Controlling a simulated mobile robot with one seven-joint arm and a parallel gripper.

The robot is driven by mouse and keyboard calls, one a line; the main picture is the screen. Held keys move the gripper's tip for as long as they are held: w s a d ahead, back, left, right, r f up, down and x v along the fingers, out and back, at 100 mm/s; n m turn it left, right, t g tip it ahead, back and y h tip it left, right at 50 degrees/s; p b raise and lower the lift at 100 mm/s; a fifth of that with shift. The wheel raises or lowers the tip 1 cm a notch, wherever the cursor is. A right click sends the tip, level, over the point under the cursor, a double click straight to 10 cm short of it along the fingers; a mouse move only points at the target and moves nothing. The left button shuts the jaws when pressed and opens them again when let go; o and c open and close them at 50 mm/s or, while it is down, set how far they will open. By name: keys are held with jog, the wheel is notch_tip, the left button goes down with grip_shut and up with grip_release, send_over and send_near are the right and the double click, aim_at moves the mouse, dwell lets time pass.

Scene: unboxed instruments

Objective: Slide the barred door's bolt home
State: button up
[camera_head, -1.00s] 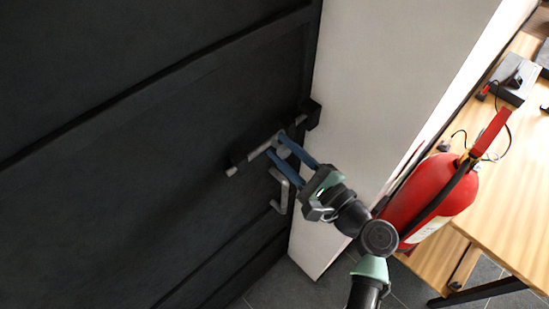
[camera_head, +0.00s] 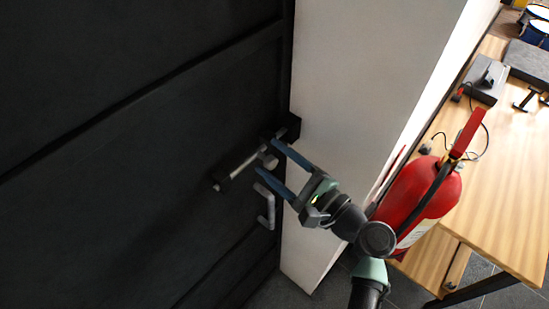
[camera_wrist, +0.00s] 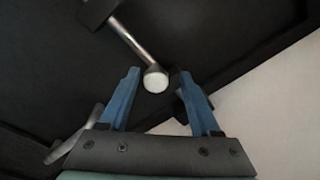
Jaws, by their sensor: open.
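The barred door (camera_head: 120,150) is a dark panel filling the left of the head view. Its bolt (camera_head: 240,166) is a grey rod running up and right from a dark bracket (camera_head: 222,178) toward a dark keeper (camera_head: 290,128) at the door's edge. The bolt's pale round knob (camera_wrist: 156,79) sits between my fingertips in the wrist view, with space on both sides. My gripper (camera_head: 266,156) is open around the knob. Its fingers hide part of the bolt's keeper end, so I cannot tell how deep it sits.
A grey door handle (camera_head: 267,208) stands out just below the bolt, near my lower finger. A pale wall (camera_head: 350,90) is right of the door. A red fire extinguisher (camera_head: 418,205) stands close beside my arm, with a wooden table (camera_head: 500,190) beyond it.

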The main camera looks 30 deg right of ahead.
jog(key=b+v, duration=0.3)
jog(key=v, duration=0.9)
jog(key=shift+s+d+b, duration=0.3)
jog(key=shift+b, duration=0.05)
